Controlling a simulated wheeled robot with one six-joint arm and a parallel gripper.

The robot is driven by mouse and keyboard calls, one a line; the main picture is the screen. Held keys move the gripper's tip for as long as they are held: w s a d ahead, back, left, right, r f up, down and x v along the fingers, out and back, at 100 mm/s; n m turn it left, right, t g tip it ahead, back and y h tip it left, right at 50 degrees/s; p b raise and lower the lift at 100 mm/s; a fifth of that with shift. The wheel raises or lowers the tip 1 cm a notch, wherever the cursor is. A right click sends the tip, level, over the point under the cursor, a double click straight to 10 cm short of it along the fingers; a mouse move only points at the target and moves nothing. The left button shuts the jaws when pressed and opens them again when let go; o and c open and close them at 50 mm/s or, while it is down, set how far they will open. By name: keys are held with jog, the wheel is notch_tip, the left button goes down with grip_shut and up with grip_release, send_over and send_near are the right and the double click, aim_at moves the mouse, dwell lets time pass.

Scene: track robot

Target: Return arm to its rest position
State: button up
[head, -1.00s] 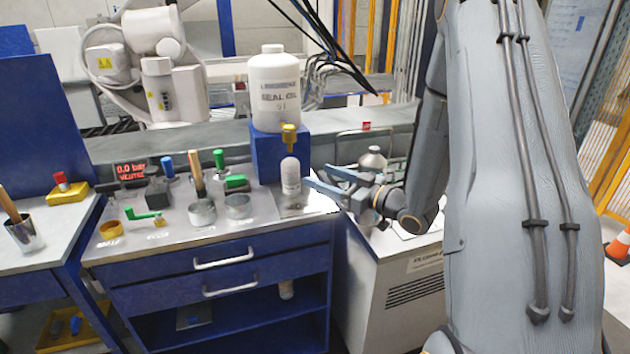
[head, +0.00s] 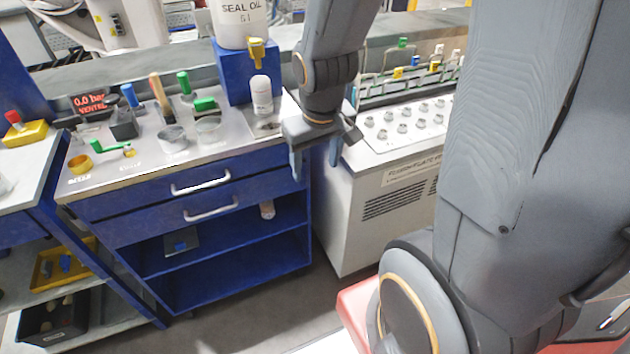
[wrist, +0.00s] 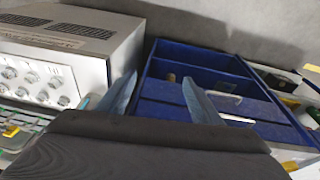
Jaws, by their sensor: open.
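My gripper (head: 315,160) hangs from my folded arm in the head view, fingers pointing down and apart. It is in front of the right end of the blue cabinet (head: 150,207), beside the grey-white control unit. In the wrist view the two blue-grey fingers (wrist: 158,100) are spread with nothing between them. The cabinet's shelves and drawers (wrist: 205,75) show beyond the fingertips. A white bottle (head: 262,95) stands upright on the bench under the yellow tap, apart from my gripper.
The control unit (head: 400,165) with knobs stands right of the cabinet. On the bench are metal cups (head: 173,139), green-handled valves and a brass ring (head: 80,165). The seal oil tank (head: 240,22) stands on a blue block. The floor (head: 250,315) in front is clear.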

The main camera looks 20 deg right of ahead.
jog(key=s+a+g, duration=0.2)
jog(key=s+a, duration=0.1)
jog(key=s, duration=0.3)
jog(key=shift+r+m, duration=0.3)
jog(key=shift+r, duration=0.1)
